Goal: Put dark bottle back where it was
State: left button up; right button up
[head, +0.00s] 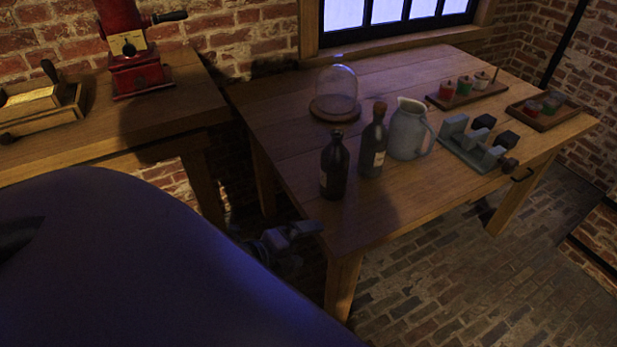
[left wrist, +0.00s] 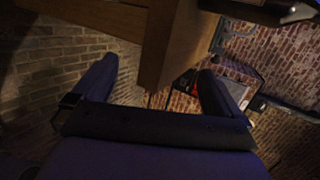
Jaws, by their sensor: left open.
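The dark bottle (head: 334,170), nearly black with a pale label, stands upright near the table's front left edge. A greyer corked bottle (head: 373,150) stands right behind it to the right. My left gripper (head: 292,234) is beside the table's front left corner, below and left of the dark bottle, and apart from it. In the left wrist view its two fingers (left wrist: 158,72) are spread and empty, with the table corner beyond them. A dark shape with a pale patch (left wrist: 297,13) at the top right there may be a bottle. My right gripper is not in view.
On the wooden table (head: 420,200) are a glass dome (head: 337,90), a pale jug (head: 408,130), a grey rack (head: 475,148) and two trays of jars (head: 468,92) (head: 543,110). A side bench (head: 110,125) holds a red grinder (head: 135,60). The table's front middle is clear.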

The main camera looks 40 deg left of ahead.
pick_arm(q)
jog(key=s+d+f+n+g, duration=0.1)
jog(key=s+d+f+n, duration=0.5)
jog(key=n, duration=1.2)
jog(key=s+d, duration=0.2)
jog(key=shift+d+f+n, duration=0.3)
jog(key=shift+d+f, duration=0.1)
jog(key=shift+r, duration=0.1)
jog(key=shift+r+p, duration=0.7)
jog(key=shift+p, duration=0.05)
